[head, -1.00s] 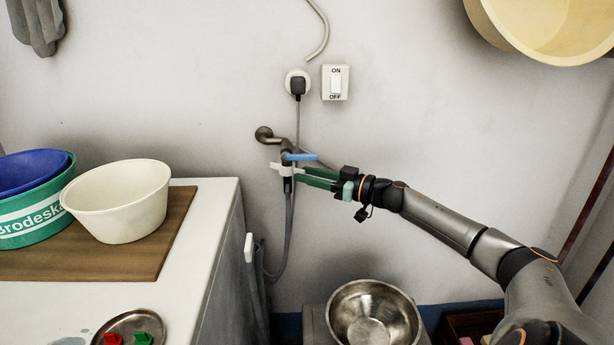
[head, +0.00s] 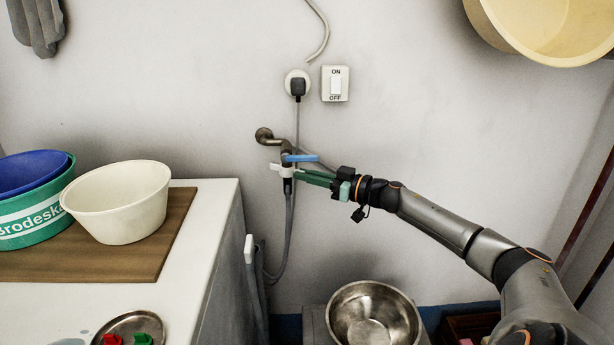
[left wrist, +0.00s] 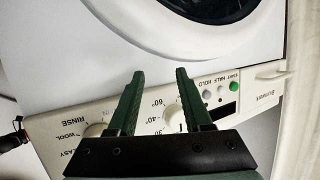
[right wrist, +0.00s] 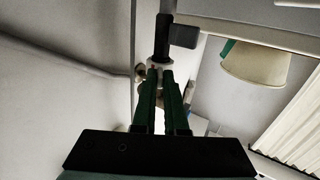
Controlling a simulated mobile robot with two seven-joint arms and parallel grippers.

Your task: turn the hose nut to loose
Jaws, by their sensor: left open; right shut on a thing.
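The hose nut (head: 277,167) is a white winged piece under the brass wall tap (head: 265,136), with the grey hose (head: 289,215) hanging below it. The tap's blue lever (head: 301,157) sits just above. My right gripper (head: 301,173) reaches in from the right and is shut on the nut. In the right wrist view its fingers (right wrist: 160,75) meet at the pale nut (right wrist: 157,63), which they partly hide. My left gripper (left wrist: 160,74) is open and empty in front of a washing machine's panel (left wrist: 217,92). It is not in the head view.
A plug in a socket (head: 297,84) and an ON/OFF switch (head: 335,83) are on the wall above. A steel bowl (head: 345,318) stands below right. A white counter (head: 222,207) with a cream basin (head: 117,201) is at left. A yellow tub (head: 492,27) hangs upper right.

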